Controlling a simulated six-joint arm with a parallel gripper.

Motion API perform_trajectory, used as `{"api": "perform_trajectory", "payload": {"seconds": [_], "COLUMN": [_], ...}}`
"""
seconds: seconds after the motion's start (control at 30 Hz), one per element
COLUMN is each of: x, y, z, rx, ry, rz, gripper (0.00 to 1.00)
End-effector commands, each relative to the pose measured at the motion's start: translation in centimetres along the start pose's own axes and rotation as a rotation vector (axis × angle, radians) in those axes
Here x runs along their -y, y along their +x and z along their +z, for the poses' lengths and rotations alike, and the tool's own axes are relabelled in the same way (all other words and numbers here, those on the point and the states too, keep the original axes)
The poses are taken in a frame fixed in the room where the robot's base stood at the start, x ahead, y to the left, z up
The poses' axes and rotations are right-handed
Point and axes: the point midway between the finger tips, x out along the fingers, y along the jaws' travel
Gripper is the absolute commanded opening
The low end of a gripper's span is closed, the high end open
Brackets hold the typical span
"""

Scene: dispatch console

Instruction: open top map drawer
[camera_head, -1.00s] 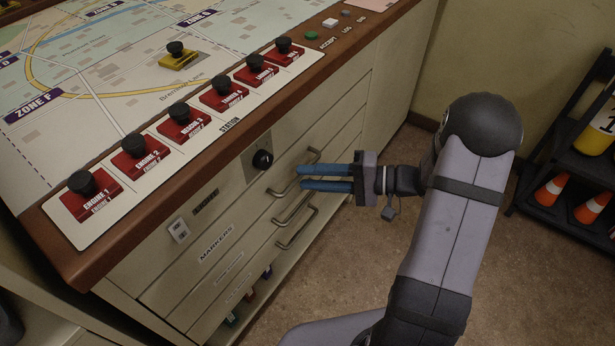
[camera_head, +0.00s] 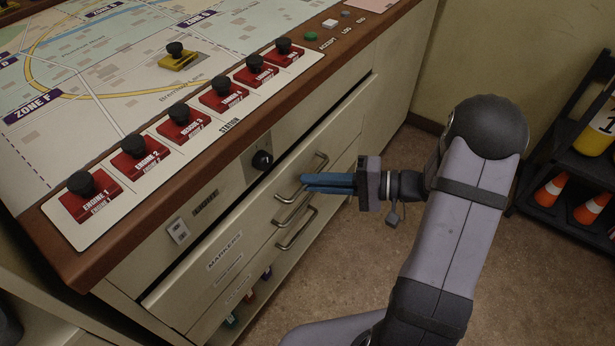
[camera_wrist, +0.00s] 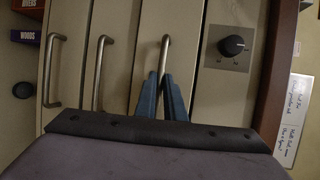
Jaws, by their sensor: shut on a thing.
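The top drawer (camera_head: 190,279) is the upper of the cream drawer fronts under the console edge. It stands slightly pulled out, with a dark gap along its top edge. Its label seems to read "MARKERS". Its metal bar handle (camera_head: 322,160) is also in the wrist view (camera_wrist: 166,42), the bar nearest the black knob. My gripper (camera_head: 304,183) comes from the right, and its blue fingers are shut on this handle. In the wrist view the fingers (camera_wrist: 160,82) sit close together at the bar's end and hide part of it.
Two lower drawer handles (camera_head: 297,230) sit just below. The black knob (camera_head: 262,160) is on the panel above. Red station blocks (camera_head: 183,122) line the console top. Open floor (camera_head: 350,290) lies in front of the drawers. A dark shelf with traffic cones (camera_head: 592,208) stands at the right.

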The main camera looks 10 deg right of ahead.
Motion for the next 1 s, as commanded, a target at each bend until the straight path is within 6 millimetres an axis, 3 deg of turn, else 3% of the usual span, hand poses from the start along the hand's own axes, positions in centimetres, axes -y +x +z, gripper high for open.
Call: {"api": "perform_trajectory", "payload": {"seconds": [0.3,0.5,0.87,0.97,1.0], "x": [-1.6,-2.3,-2.4,-2.4,-2.4], "y": [-7.4,-10.3,-10.8,-10.8,-10.8], "z": [2.8,4.1,4.4,4.4,4.4], "rx": [-0.01,-0.007,-0.005,-0.005,-0.005], "ry": [0.001,-0.001,-0.002,-0.002,-0.001], "rz": [0.002,0.002,0.002,0.001,0.001], "gripper": [0.0,0.0,0.0,0.26,0.28]}}
